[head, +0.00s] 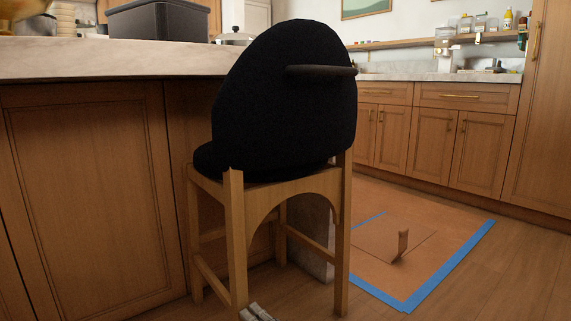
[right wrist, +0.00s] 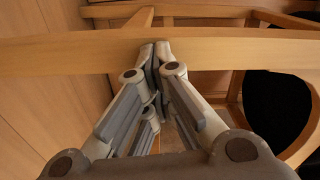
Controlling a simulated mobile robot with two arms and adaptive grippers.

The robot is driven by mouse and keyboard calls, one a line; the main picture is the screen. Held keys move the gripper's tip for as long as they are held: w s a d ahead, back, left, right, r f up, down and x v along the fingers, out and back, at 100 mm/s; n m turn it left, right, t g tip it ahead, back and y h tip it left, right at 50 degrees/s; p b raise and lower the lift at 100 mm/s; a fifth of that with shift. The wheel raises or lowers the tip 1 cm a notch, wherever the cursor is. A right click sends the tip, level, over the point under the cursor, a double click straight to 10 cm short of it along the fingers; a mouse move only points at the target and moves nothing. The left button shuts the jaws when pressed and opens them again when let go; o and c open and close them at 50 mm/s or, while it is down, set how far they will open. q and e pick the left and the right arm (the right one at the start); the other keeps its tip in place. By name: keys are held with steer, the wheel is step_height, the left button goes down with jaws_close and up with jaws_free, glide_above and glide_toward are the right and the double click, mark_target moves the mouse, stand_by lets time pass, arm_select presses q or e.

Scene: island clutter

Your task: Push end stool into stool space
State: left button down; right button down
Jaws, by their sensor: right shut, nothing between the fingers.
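The end stool (head: 285,100) has a black rounded back and seat on a light wooden frame. It stands upright beside the island counter (head: 110,58), its seat partly by the recess under the counter top. The back of the stool hides most of that stool space. My right gripper (head: 257,313) shows at the bottom edge of the head view, low by the stool's near leg. In the right wrist view my right gripper (right wrist: 155,50) is shut and empty, its tips at a wooden bar of the stool (right wrist: 230,48). I cannot tell whether they press on it. My left gripper is not in view.
Wooden island panels (head: 90,190) stand left of the stool. To the right, an orange-brown floor sheet edged with blue tape (head: 450,262) carries a small upright brown piece (head: 402,243). Wall cabinets (head: 480,145) stand behind. Wooden floor is open at the lower right.

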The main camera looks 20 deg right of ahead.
mark_target(248, 309)
steer(key=shift+b+x, duration=1.1)
steer(key=shift+x, duration=0.85)
steer(key=shift+s+d, duration=0.1)
steer(key=shift+p+v, duration=0.9)
steer(key=shift+v, duration=0.05)
steer(key=p+v, duration=0.1)
steer(key=v, duration=0.2)
steer(key=shift+p, duration=0.3)
